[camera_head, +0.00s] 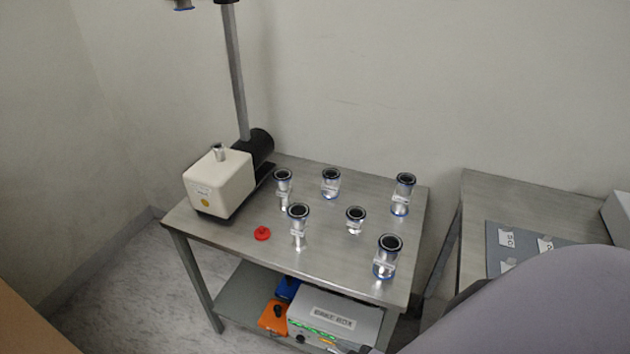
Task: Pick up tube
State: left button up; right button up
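Several short metallic tubes with dark ring tops stand upright on a steel table (225,238). One tube (283,182) is at the back left and another tube (331,182) at the back middle. A tube (403,195) with a blue lower rim stands at the back right. A slimmer tube (298,226) is at the front left, a small tube (355,220) in the middle, and a wider tube (387,258) at the front right. All stand apart from one another. Neither of my grippers shows in this view.
A white pump box (219,185) with a dark motor and tall post occupies the table's left. A red knob (262,233) lies near the front. A lower shelf holds an orange item (274,317) and a grey device (335,318). A second table (480,200) stands right; a smooth grey-purple shape covers the lower right.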

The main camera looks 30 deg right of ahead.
aim_at(282, 176)
jog(key=z, duration=0.85)
